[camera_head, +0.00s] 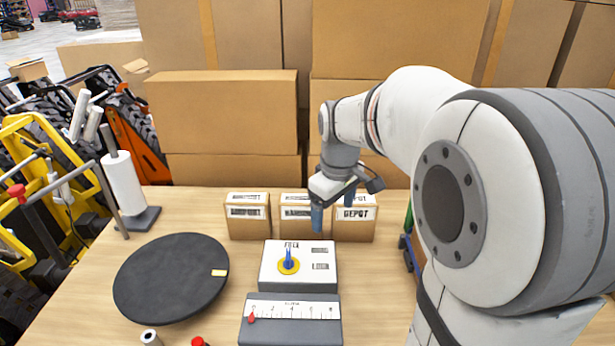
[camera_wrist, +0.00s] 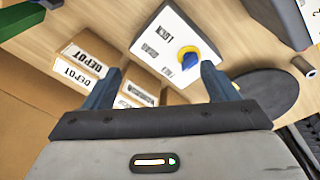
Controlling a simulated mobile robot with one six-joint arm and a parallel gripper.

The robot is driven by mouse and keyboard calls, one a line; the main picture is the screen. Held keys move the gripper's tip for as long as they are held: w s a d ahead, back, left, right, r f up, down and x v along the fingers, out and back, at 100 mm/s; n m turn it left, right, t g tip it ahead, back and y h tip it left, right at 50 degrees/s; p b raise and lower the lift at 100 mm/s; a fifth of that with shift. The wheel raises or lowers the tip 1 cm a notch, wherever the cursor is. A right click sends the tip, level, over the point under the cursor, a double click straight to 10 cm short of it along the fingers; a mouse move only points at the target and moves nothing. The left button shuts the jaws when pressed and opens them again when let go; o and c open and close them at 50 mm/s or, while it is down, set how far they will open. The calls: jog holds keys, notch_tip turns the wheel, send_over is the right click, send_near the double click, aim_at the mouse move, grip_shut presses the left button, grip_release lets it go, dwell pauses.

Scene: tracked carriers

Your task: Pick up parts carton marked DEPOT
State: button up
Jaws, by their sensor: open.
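The carton marked DEPOT (camera_head: 355,224) is a small brown box with white labels, standing upright at the right end of a row of three. In the wrist view the DEPOT carton (camera_wrist: 92,54) lies at the left, outside my left-hand finger. My gripper (camera_head: 333,206) is open and empty, pointing down at the row; one finger covers part of the middle carton (camera_head: 290,230). In the wrist view my gripper (camera_wrist: 160,70) has the middle carton (camera_wrist: 143,88) between its fingers in the picture. I cannot tell whether any finger touches a carton.
A box with a blue knob on a yellow disc (camera_head: 290,266) stands before the cartons, with a gauge box (camera_head: 291,328) nearer. A black round turntable (camera_head: 165,285) and a paper roll (camera_head: 123,182) are left. Large cardboard boxes (camera_head: 222,110) stand behind.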

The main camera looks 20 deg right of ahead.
jog(key=w+d+f+n, duration=0.1)
jog(key=w+d+n, duration=0.15)
jog(key=w, duration=0.35)
jog(key=w+d+f+n, duration=0.2)
jog(key=w+d, duration=0.2)
jog(key=w, duration=0.1)
jog(key=n+g, duration=0.2)
jog(key=n, duration=0.2)
send_over(356, 199)
jog(key=shift+m, duration=0.25)
jog(key=f, duration=0.2)
jog(key=a+f+p, duration=0.1)
jog(key=f, duration=0.1)
jog(key=shift+f, duration=0.35)
jog(key=shift+w+d+f, duration=0.45)
jog(key=shift+f, duration=0.25)
jog(key=f, duration=0.5)
jog(key=f+p, duration=0.1)
jog(key=f, duration=0.1)
jog(key=shift+s+f, duration=0.15)
jog(key=shift+s, duration=0.2)
jog(key=shift+c, duration=0.6)
grip_shut()
